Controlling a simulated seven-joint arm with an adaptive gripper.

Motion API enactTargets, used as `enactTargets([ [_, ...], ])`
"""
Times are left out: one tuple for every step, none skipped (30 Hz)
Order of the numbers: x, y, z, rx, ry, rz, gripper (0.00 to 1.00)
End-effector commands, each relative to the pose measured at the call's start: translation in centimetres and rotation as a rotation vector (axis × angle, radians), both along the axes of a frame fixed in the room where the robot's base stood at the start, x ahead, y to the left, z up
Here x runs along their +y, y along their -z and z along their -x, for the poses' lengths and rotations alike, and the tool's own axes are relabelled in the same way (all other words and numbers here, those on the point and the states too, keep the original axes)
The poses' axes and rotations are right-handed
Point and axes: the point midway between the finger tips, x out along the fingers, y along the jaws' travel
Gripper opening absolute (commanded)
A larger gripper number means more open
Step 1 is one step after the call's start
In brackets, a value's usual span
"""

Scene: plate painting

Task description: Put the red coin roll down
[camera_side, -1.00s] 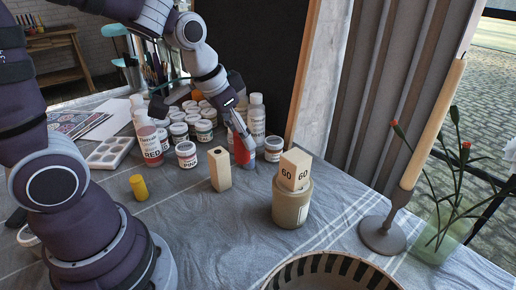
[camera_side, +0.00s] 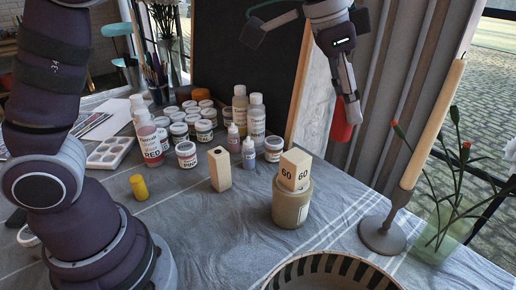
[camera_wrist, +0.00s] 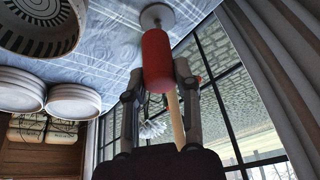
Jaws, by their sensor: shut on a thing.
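The red coin roll (camera_side: 342,120) is a red cylinder held up in the air in the side view, above and to the right of the wooden block marked 60. It also shows in the wrist view (camera_wrist: 156,62), between the fingers. My gripper (camera_side: 347,97) is shut on the red coin roll. In the wrist view my gripper's fingers (camera_wrist: 155,88) are on either side of it. The roll is clear of the table.
A block marked 60 (camera_side: 295,170) stands on a tan round container (camera_side: 291,203). A candle holder (camera_side: 384,232) and a glass vase with flowers (camera_side: 440,235) stand at right. A striped bowl (camera_side: 330,272) is at the front. Paint pots and bottles crowd the back.

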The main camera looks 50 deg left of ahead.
Motion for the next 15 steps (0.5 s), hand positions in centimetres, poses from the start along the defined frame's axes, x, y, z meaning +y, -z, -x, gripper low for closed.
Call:
enactTargets([
  [-1.4,0.2,-0.1,0.001,0.043,0.003,0.0],
  [-2.1,0.2,-0.2,0.002,0.069,0.005,0.0],
  [-3.2,0.3,-0.2,0.003,0.101,0.008,0.0],
  [-3.9,0.4,-0.2,0.004,0.124,0.01,0.0],
  [-4.6,0.5,-0.1,0.004,0.146,0.012,0.0],
  [-5.5,0.6,-0.1,0.006,0.173,0.016,0.0],
  [-6.1,0.7,0.0,0.007,0.194,0.019,0.0],
  [-6.8,0.7,0.0,0.007,0.213,0.022,0.0],
  [-7.6,0.9,0.2,0.009,0.24,0.025,0.0],
  [-8.2,1.0,0.3,0.01,0.257,0.028,0.0],
  [-8.8,1.1,0.4,0.009,0.276,0.031,0.0],
  [-9.3,1.3,0.5,0.011,0.292,0.033,0.0],
  [-9.1,1.7,0.5,0.013,0.287,0.029,0.0],
  [-9.0,2.1,0.5,0.013,0.286,0.03,0.0],
  [-9.0,2.6,0.5,0.012,0.286,0.03,0.0],
])
